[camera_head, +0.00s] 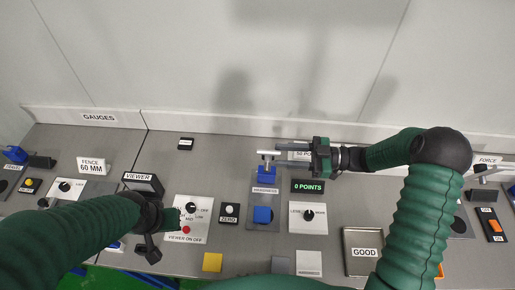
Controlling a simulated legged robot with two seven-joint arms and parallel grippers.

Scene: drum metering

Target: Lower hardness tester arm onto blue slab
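The hardness tester has a blue body (267,176) labelled HARDNESS and a light T-shaped handle (268,154) on top, at its raised end. A blue slab (262,214) lies on the grey plate in front of the body. My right gripper (279,152) comes in from the right, with two separated parallel fingers. Its tips are beside the right end of the handle; I cannot tell whether they touch it.
A green 0 POINTS display (307,187) and a knob panel (308,217) stand right of the tester. A GOOD tray (347,268) is at the front right. A wall closes the back.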

